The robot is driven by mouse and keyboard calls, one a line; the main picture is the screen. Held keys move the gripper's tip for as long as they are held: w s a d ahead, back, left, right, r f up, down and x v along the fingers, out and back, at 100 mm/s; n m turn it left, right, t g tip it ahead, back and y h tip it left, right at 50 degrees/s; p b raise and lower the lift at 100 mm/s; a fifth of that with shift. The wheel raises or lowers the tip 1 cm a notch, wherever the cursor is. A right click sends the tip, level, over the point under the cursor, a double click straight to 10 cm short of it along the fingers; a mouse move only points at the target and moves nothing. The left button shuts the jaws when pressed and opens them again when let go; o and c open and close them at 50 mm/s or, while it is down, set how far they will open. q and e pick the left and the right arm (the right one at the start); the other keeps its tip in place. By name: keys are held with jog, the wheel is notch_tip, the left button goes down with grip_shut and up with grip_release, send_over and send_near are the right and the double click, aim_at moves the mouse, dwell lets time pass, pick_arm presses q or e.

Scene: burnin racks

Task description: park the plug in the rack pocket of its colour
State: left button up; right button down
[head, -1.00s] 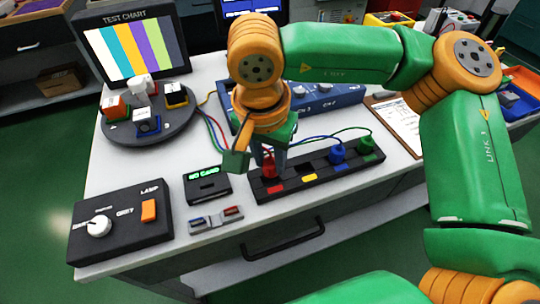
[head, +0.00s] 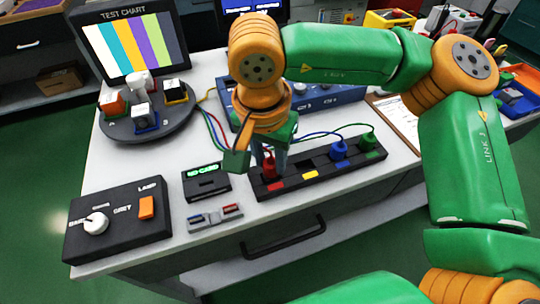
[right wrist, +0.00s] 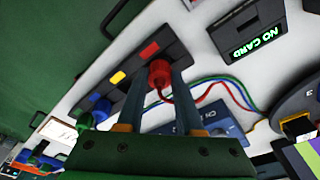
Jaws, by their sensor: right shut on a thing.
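A black rack (head: 328,167) lies along the table's front edge, with red, yellow, blue and green labels. My right gripper (head: 269,158) points down over its left, red-labelled end. It is shut on a red plug (head: 269,168); in the right wrist view the red plug (right wrist: 159,75) sits between my two fingertips (right wrist: 158,84), beside the red label. I cannot tell how deep it sits in the red pocket. A blue plug (head: 339,150) and a green plug (head: 367,142) stand by their labels. The yellow-labelled pocket shows no plug. My left gripper is not in view.
A blue box (head: 335,98) stands behind the rack, with cables running near it. A "NO CARD" reader (head: 206,184), a grey block (head: 214,217) and a lamp box (head: 118,222) lie left. A round turntable (head: 150,125) with several blocks stands at the back left.

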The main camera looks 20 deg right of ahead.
jog(key=shift+f+b, duration=0.5)
jog(key=shift+f, duration=0.15)
jog(key=shift+c, duration=2.4)
grip_release()
notch_tip(320, 180, up, 7)
jog(key=shift+s+a+p, duration=0.35)
jog(key=shift+s+a, duration=0.05)
jog(key=shift+r, duration=0.15)
